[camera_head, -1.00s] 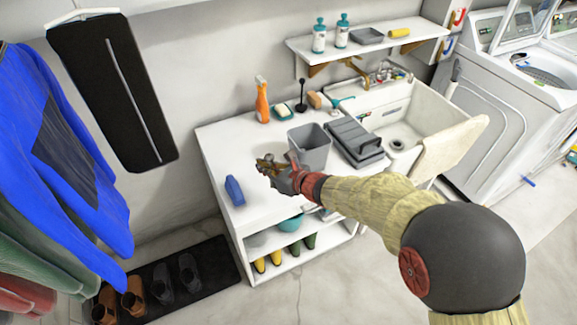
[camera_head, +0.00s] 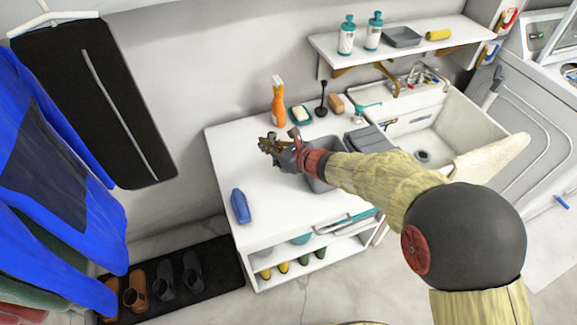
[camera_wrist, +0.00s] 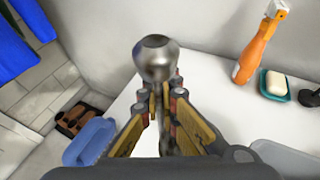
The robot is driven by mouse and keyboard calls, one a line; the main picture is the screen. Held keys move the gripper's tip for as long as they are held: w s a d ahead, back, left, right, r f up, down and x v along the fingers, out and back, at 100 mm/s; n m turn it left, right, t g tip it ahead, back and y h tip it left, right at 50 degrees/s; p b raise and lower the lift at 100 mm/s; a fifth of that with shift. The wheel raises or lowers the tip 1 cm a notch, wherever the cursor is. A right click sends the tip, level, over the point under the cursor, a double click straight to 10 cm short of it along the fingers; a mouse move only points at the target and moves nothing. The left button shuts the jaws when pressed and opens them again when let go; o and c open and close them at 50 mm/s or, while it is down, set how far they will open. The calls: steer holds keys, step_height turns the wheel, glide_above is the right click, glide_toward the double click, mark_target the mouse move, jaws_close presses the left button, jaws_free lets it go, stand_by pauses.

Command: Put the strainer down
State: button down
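A shiny metal piece with a rounded end, which I take for the strainer (camera_wrist: 156,60), shows in the wrist view beyond and between my fingertips. Its narrower part runs back between the fingers. My gripper (camera_wrist: 160,108) appears shut on it, with yellow-brown pads on both sides. In the head view my gripper (camera_head: 270,146) is above the white counter (camera_head: 285,205), left of the grey bin (camera_head: 320,183). The strainer is too small to make out clearly there. The counter below the gripper looks bare.
An orange spray bottle (camera_head: 278,102), a soap dish (camera_head: 300,113) and a black plunger-like tool (camera_head: 321,100) stand along the counter's back. A blue container (camera_head: 240,206) is at the left edge. The sink (camera_head: 450,130) is right.

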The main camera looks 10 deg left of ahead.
step_height(320, 180, down, 9)
steer(key=b, duration=0.2)
steer(key=shift+b, duration=0.4)
steer(key=shift+f, duration=0.2)
steer(key=c, duration=2.5)
jaws_free()
steer(key=shift+s, duration=0.1)
steer(key=o, duration=0.4)
steer(key=shift+c, duration=0.2)
steer(key=shift+o, duration=0.5)
steer(key=shift+r, duration=0.1)
steer(key=p+v, duration=0.3)
steer(key=v, duration=0.9)
